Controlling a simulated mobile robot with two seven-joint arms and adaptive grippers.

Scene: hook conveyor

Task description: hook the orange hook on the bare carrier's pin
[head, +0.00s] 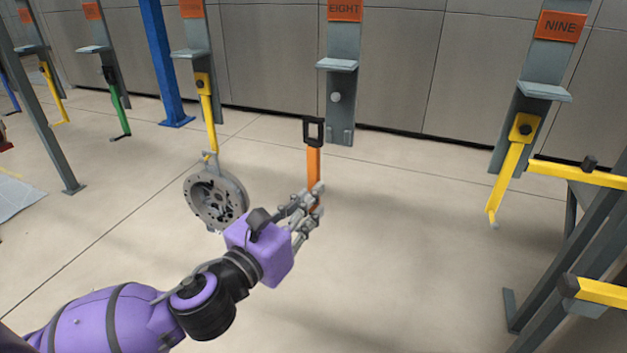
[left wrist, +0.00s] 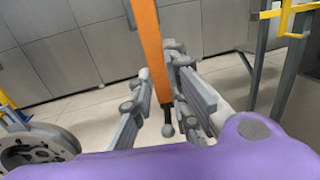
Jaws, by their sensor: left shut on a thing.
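The bare carrier (head: 341,62) is the grey upright with the orange EIGHT plate, and its round pin (head: 336,97) sticks out below a small shelf. The orange hook (head: 313,165) stands roughly upright in my left gripper (head: 309,207), with its black square eye (head: 313,131) on top. The eye shows just below and left of the pin and looks apart from it; the depth between them is unclear. In the left wrist view the orange shank (left wrist: 150,45) runs between the shut fingers, with a dark knob (left wrist: 168,130) below. My right gripper is not in view.
Carrier NINE (head: 545,65) holds a yellow hook (head: 510,175) at the right. Another yellow hook (head: 208,115) bears a round grey casting (head: 216,197) close to my left wrist. A grey rack with yellow bars (head: 580,174) stands at the right.

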